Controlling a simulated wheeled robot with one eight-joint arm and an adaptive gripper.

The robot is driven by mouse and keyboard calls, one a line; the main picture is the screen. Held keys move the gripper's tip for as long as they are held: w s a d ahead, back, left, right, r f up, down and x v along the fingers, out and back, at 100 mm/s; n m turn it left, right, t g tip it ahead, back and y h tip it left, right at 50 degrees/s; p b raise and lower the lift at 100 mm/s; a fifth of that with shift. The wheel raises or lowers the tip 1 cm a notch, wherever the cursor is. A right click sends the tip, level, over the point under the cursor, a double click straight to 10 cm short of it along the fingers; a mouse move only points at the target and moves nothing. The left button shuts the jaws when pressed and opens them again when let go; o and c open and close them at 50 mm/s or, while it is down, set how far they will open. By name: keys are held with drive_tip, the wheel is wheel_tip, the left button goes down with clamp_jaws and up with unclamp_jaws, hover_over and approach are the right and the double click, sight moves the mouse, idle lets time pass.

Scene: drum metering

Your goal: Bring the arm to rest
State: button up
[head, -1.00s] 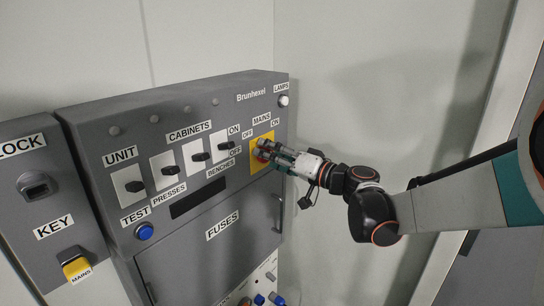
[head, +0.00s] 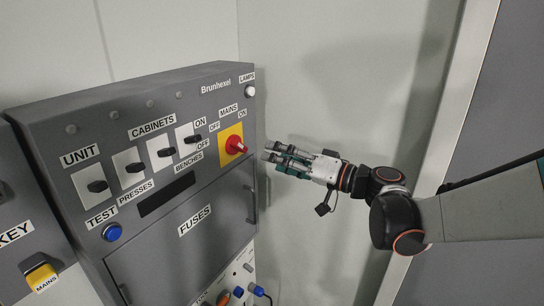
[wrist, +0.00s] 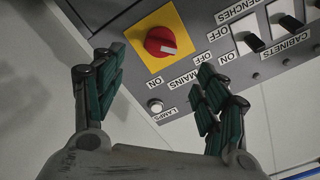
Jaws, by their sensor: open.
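My gripper (head: 277,153) is open and empty in the head view, to the right of the grey control panel and apart from it. The red mains knob (head: 235,145) on its yellow plate (head: 226,158) is just left of my fingertips. In the wrist view my two green-padded fingers (wrist: 155,92) are spread wide, with the red knob (wrist: 160,41) beyond and between them. Nothing is between the fingers.
The panel carries several black switches (head: 166,152), a blue test button (head: 112,232), a white lamp (head: 250,91) and a fuse door with a handle (head: 254,205). A key unit (head: 40,273) stands at the left. Bare wall (head: 320,90) lies behind my arm.

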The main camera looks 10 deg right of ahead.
drive_tip(key=s+a+f+g+h, duration=0.1)
drive_tip(key=s+f+g+h, duration=0.45)
drive_tip(key=s, duration=0.65)
drive_tip(key=s+d+f+t+h, duration=0.1)
drive_tip(key=s+d+f+h, duration=0.2)
drive_tip(key=s+d, duration=0.3)
drive_tip(key=s+d+f+m+h+b, duration=0.1)
drive_tip(key=s+d+f+h, duration=0.3)
drive_tip(key=s+d+h, duration=0.1)
drive_tip(key=shift+s+d+m+t+h, duration=0.3)
drive_tip(key=shift+s+d+t+h, duration=0.1)
drive_tip(key=shift+s, duration=0.3)
drive_tip(key=shift+f, duration=0.15)
